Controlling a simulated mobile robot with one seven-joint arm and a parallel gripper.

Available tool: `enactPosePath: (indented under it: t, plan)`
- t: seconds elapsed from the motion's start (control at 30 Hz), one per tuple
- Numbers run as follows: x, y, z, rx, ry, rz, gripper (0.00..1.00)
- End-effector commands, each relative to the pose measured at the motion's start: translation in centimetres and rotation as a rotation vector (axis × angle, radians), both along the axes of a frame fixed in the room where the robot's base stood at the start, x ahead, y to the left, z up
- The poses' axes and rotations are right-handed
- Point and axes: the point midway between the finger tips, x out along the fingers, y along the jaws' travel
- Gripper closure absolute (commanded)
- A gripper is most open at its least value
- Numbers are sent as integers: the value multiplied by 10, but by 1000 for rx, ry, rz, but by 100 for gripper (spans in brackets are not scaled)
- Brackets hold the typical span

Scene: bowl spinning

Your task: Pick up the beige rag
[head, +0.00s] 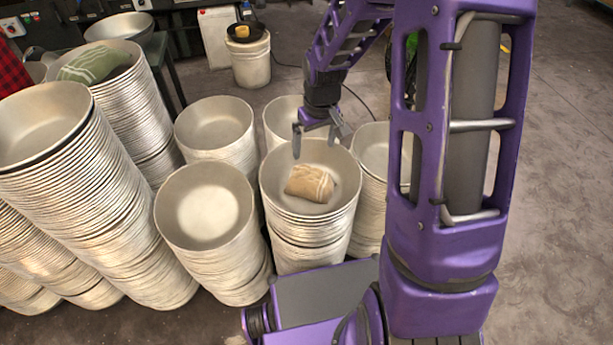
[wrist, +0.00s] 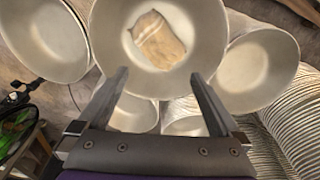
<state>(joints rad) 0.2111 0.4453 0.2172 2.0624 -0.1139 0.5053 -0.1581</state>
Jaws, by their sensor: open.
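The beige rag (head: 310,183) lies crumpled inside the top bowl (head: 282,205) of a stack near the middle of the head view. It has pale stripes. In the wrist view the rag (wrist: 158,42) rests in the bowl (wrist: 215,45), beyond my fingertips. My gripper (head: 322,143) hangs above the far part of that bowl in the head view, pointing down. Its two fingers are spread with nothing between them, and it is apart from the rag. In the wrist view my gripper (wrist: 158,78) shows both fingers wide apart.
Tall stacks of metal bowls surround the rag's stack, with an empty bowl (head: 205,207) close on its left and another (head: 372,150) on its right. A green cloth (head: 95,65) lies in a bowl at the far left. A white bucket (head: 249,60) stands behind. Open floor lies at right.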

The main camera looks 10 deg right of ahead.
Motion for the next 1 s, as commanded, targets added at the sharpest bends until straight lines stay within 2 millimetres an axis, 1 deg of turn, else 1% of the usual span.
enactPosePath:
  t: [0.03,0.1,0.3,0.4,0.5,0.67,0.77,0.9,1.0]
  plan:
    - [1,1,-13,0,3,1,0]
    - [4,1,-29,0,2,1,0]
    - [11,3,-72,0,0,1,0]
    - [13,3,-89,0,0,0,0]
    - [16,3,-100,0,-4,0,0]
    - [18,3,-108,0,-4,1,0]
    - [19,3,-121,-1,-2,1,0]
    - [24,1,-142,-1,-2,0,0]
    - [25,1,-153,0,-4,0,0]
